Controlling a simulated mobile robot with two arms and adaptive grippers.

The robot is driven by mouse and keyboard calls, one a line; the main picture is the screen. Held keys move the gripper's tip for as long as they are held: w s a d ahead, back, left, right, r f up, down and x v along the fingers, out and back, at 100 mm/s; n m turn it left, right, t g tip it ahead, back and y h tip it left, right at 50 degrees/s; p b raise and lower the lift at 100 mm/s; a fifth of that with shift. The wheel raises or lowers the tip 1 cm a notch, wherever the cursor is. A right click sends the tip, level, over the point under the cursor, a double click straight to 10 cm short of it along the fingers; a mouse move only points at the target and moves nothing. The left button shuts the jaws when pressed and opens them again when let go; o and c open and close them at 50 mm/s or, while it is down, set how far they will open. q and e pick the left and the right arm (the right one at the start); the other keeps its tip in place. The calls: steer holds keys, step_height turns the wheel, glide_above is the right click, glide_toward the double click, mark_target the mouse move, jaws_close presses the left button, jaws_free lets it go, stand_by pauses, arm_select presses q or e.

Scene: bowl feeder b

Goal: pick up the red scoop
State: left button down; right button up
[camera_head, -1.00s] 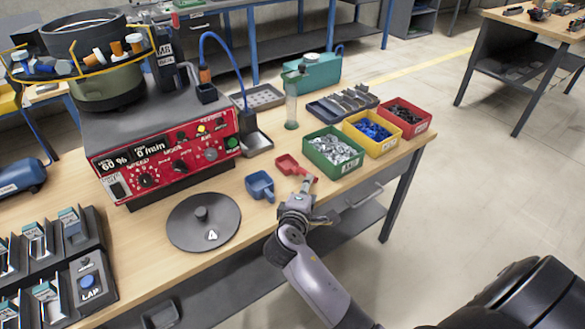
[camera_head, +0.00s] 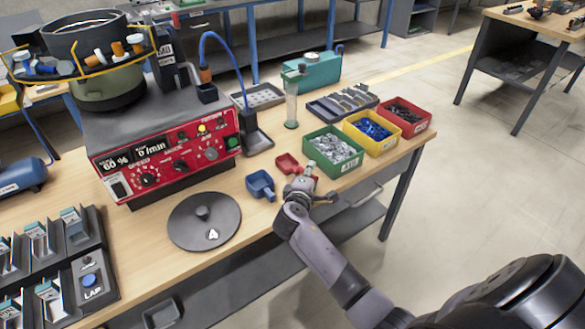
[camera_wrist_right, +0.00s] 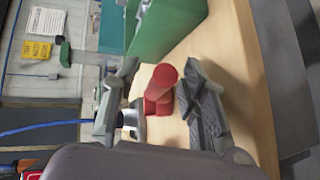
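The red scoop (camera_head: 288,164) lies on the wooden bench, between the blue scoop (camera_head: 261,185) and the green bin (camera_head: 334,157). My right gripper (camera_head: 306,173) is at its handle end and hides part of the handle in the head view. In the right wrist view the red scoop (camera_wrist_right: 162,88) shows its handle between the two spread fingers of my right gripper (camera_wrist_right: 158,105). The fingers are open, with a visible gap beside the handle on the right. My left gripper is not in view.
The green bin stands close to my right gripper and also shows in the wrist view (camera_wrist_right: 168,32). Yellow (camera_head: 371,132) and red (camera_head: 404,117) bins stand beyond it. A dark round lid (camera_head: 222,229) lies to the left. The bench's front edge is below the gripper.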

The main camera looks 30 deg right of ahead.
steer(key=shift+c, duration=0.6)
jaws_close()
steer(key=shift+r, duration=0.15)
step_height(320, 180, up, 20)
steer(key=p, duration=0.1)
